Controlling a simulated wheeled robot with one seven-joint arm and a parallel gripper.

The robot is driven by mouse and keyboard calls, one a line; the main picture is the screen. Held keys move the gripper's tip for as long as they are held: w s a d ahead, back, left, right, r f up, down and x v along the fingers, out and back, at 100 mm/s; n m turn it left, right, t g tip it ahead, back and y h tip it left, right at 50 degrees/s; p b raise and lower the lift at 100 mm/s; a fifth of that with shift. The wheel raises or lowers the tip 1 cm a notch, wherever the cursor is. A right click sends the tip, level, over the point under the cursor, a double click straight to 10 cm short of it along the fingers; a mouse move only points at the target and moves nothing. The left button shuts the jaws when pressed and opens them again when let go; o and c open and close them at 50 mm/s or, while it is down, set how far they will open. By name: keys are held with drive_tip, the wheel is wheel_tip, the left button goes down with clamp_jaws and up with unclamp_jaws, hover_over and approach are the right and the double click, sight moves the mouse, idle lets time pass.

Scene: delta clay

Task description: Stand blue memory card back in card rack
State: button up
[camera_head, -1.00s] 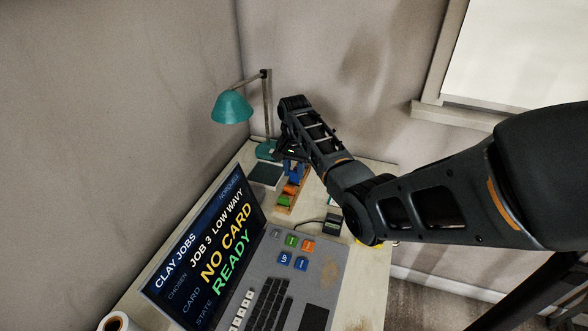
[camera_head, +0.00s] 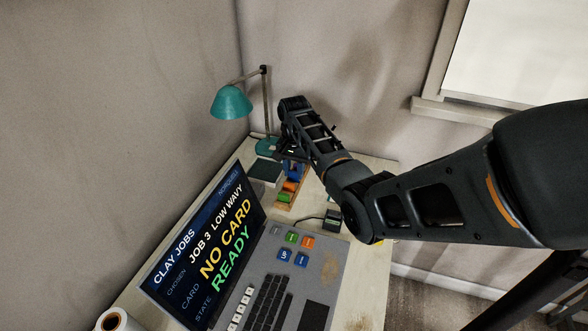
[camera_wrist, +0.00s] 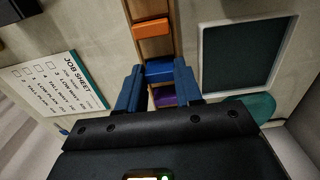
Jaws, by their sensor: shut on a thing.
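My gripper (camera_wrist: 157,82) points down over the wooden card rack (camera_wrist: 172,43), its two blue-looking fingers at either side of the rack. It is shut on the blue memory card (camera_wrist: 158,69), which lies across the rack between the fingertips. I cannot tell whether the card's lower edge is seated in a slot. An orange card (camera_wrist: 151,28) stands farther along the rack and a purple card (camera_wrist: 165,96) shows behind the blue one. In the head view the rack (camera_head: 283,206) is partly hidden under my wrist, with orange and green cards at its near end.
A job sheet (camera_wrist: 56,85) lies beside the rack, and a dark square pad (camera_wrist: 237,55) on the other side. The teal lamp (camera_head: 232,103) stands close behind my gripper. The console screen (camera_head: 205,240) reads "NO CARD" and "READY". A small dark box (camera_head: 333,217) sits near the rack.

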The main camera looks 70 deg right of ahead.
drive_tip(key=shift+f, duration=0.15)
drive_tip(key=o, duration=1.5)
wheel_tip(320, 180, up, 3)
drive_tip(key=shift+f+p, duration=0.2)
drive_tip(key=shift+p, duration=1.05)
drive_tip(key=shift+r, duration=2.2)
